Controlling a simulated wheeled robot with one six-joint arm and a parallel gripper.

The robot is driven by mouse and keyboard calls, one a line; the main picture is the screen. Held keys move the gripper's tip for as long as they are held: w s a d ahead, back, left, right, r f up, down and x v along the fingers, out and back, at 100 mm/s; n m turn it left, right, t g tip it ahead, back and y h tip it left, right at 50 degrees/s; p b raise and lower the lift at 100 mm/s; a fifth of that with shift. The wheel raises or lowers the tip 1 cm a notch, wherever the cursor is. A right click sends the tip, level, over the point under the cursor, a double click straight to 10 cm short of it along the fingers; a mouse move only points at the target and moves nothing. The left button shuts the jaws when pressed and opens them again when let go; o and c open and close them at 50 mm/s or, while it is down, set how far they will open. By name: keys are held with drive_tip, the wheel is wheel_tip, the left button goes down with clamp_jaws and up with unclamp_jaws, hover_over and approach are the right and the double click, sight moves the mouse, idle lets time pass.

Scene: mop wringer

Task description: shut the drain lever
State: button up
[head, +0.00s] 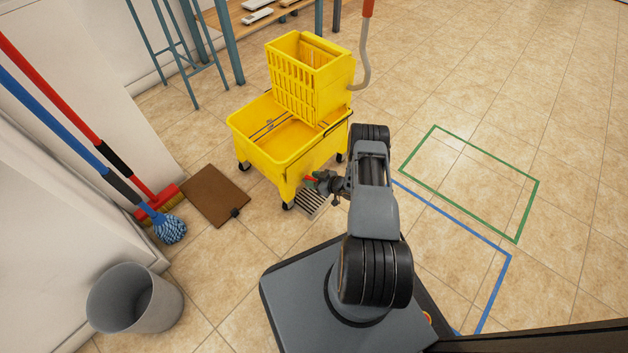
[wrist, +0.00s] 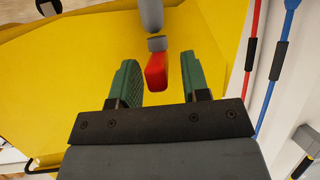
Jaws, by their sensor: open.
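The yellow mop bucket (head: 262,148) stands on the tiled floor, left of my arm in the head view. The drain lever has a red handle (wrist: 157,70) on a grey stem (wrist: 151,15) in front of the yellow bucket wall (wrist: 90,60). In the head view its red tip (head: 310,178) shows small at the bucket's near end. My gripper (wrist: 157,85) is open, with green jaws on either side of the red handle. I cannot tell whether either jaw touches it. In the head view my gripper (head: 322,182) is at the bucket's near lower corner.
A floor drain grate (head: 312,203) lies under the bucket's near end. The yellow wringer (head: 308,75) with a curved handle (head: 363,60) sits on top. The right floor is clear.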

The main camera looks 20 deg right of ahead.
clamp_jaws()
drive_tip(key=shift+f+b, duration=0.1)
drive_tip(key=shift+b, duration=0.25)
drive_tip(key=shift+w+d+f+n+g+y+b, duration=0.1)
drive_tip(key=shift+n+g+y+b, duration=0.15)
drive_tip(key=shift+n+y+b, duration=0.15)
drive_tip(key=shift+w+d+f+n+g+y+b, duration=0.1)
drive_tip(key=shift+n+g+y+b, duration=0.2)
drive_tip(key=shift+y+b, duration=0.1)
drive_tip(key=shift+w+d+r+n+g+y+b, duration=0.15)
drive_tip(key=shift+w+n+g+y+b, duration=0.15)
drive_tip(key=shift+n+g+y, duration=0.8)
drive_tip(key=shift+w+d+n+g+y+b, duration=0.2)
drive_tip(key=shift+w+n+g+y, duration=0.15)
drive_tip(key=shift+n+g, duration=1.4)
drive_tip(key=shift+w+d+r+n+g+y+b, duration=0.1)
drive_tip(key=shift+w+n+g+y+b, duration=0.15)
drive_tip(key=shift+n+g+y, duration=0.85)
drive_tip(key=shift+w+n+g+h, duration=0.15)
drive_tip(key=shift+n+g+h, duration=0.1)
drive_tip(key=shift+n+g, duration=0.7)
